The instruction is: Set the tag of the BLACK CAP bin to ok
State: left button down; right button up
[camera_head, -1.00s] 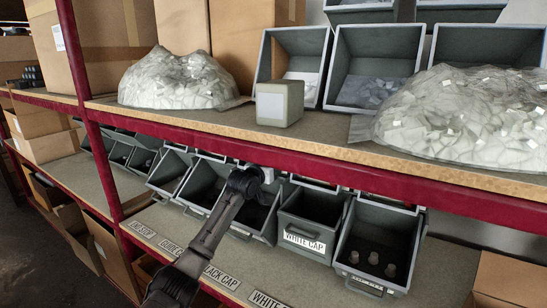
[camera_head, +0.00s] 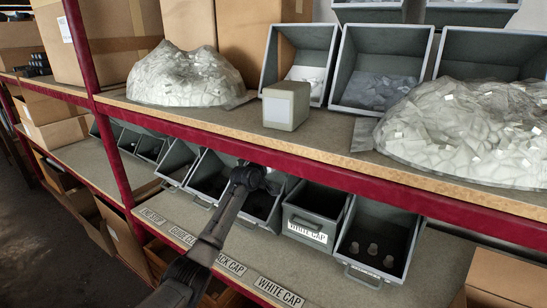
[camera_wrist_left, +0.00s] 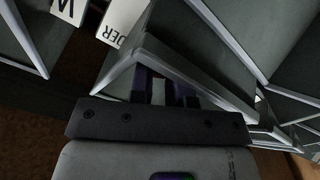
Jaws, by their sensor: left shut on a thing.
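The BLACK CAP shelf label (camera_head: 231,265) is partly covered by my left arm in the head view. Above it stands a dark grey open bin (camera_head: 262,207), its upper part hidden behind my left gripper (camera_head: 272,181). I cannot make out the bin's tag or its setting. In the left wrist view the fingers (camera_wrist_left: 166,94) are close together at the edge of a grey bin, with a small pale piece (camera_wrist_left: 159,92) between them. I cannot tell whether this piece is the tag. My right gripper is not in view.
The red upper shelf beam (camera_head: 330,172) runs just above the bins. A grey block (camera_head: 286,106) and heaped bags stand on the upper shelf.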

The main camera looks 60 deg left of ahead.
pick_arm(q)
jog(key=c, duration=1.1)
grip_release()
jog(key=p+v, duration=0.2)
jog(key=v, duration=1.2)
jog(key=shift+a, duration=0.1)
jog(key=shift+w, duration=0.1)
